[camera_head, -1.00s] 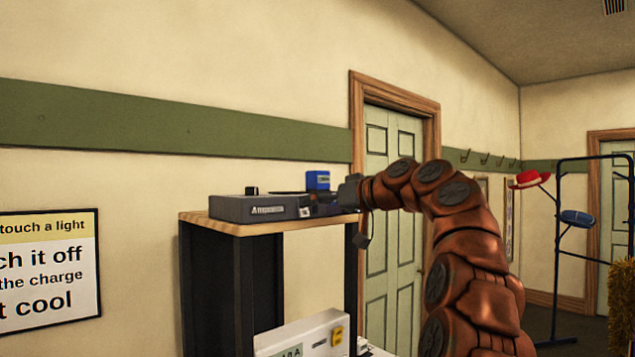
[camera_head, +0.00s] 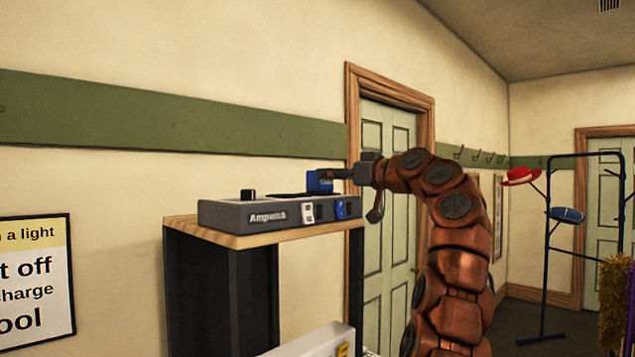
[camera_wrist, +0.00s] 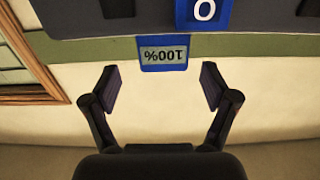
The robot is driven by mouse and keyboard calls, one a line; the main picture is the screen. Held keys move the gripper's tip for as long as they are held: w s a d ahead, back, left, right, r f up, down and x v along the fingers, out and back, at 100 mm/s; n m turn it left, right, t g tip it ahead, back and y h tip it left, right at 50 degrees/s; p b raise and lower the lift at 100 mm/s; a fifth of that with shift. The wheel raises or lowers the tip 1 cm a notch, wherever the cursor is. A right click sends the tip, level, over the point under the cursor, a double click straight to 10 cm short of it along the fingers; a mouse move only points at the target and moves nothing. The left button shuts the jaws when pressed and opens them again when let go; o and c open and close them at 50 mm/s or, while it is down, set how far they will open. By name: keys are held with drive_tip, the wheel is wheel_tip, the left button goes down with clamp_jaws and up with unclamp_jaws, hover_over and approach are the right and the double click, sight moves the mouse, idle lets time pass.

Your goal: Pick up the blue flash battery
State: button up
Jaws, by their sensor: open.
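The blue flash battery (camera_head: 318,181) stands on top of the grey charger unit (camera_head: 228,214), toward its right end. In the wrist view, which is upside down, the battery (camera_wrist: 162,42) shows a grey panel reading 100%. My gripper (camera_wrist: 160,78) is open, with one finger to each side of the battery's line. The battery sits centred, just beyond the fingertips. In the head view my gripper (camera_head: 333,174) reaches in from the right at the battery's height; its fingers partly cover the battery's right side.
The charger unit sits on a wooden shelf top (camera_head: 240,238). Its front has a white switch (camera_head: 308,213) and a blue one (camera_head: 341,210), and a black knob (camera_head: 248,195) stands on top. A white box (camera_head: 315,342) is lower down. The wall is close behind.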

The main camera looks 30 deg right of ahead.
drive_tip(key=p+x, duration=0.2)
drive_tip(key=x, duration=0.2)
drive_tip(key=shift+w+a+r, duration=0.2)
drive_tip(key=shift+w, duration=0.05)
drive_tip(key=shift+w+a+f, duration=0.1)
drive_tip(key=shift+w, duration=0.15)
drive_tip(key=c, duration=1.5)
drive_tip(key=shift+c, duration=0.2)
